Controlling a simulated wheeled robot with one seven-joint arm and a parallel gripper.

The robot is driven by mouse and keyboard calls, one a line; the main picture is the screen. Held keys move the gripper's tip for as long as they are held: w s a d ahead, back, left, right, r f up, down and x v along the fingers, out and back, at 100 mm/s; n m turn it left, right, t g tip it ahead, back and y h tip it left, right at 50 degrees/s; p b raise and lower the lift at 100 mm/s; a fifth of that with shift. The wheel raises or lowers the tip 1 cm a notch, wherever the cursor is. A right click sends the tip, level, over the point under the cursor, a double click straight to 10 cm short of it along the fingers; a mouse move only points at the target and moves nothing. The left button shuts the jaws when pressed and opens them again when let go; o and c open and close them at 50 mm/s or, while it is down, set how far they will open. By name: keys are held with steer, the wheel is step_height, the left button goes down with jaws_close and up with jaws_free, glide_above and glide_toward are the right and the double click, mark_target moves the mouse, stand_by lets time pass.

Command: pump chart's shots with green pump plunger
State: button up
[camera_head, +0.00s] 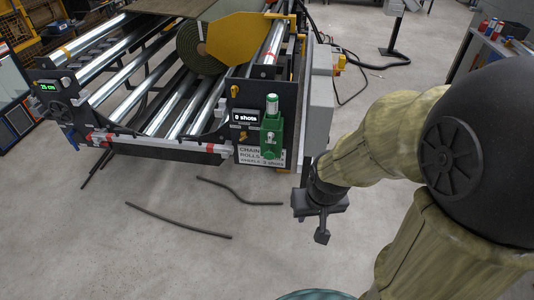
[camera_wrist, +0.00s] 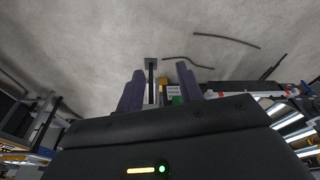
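The green pump (camera_head: 272,138) stands upright on the front of the roll machine, with a pale, silvery plunger top (camera_head: 271,104). Beside it a small display (camera_head: 245,116) reads "0 shots". The white chart (camera_head: 248,155) is below, partly covered by the pump; I make out "CHAIN", "ROLLS" and a line that seems to end in "shots". My gripper (camera_head: 318,212) is right of and nearer than the pump, apart from it. In the wrist view my gripper (camera_wrist: 158,72) has its two fingers spread and empty, with a bit of green pump (camera_wrist: 178,100) showing between them, farther off.
A display reading "25 cm" (camera_head: 48,87) is on the machine's left end. A turf roll (camera_head: 200,48) sits on the silver rollers behind a yellow plate (camera_head: 245,38). Dark strips (camera_head: 180,221) lie on the floor. A grey cabinet (camera_head: 318,105) stands right of the pump.

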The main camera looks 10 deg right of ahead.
steer(key=shift+c, duration=0.5)
jaws_close()
stand_by(1.5)
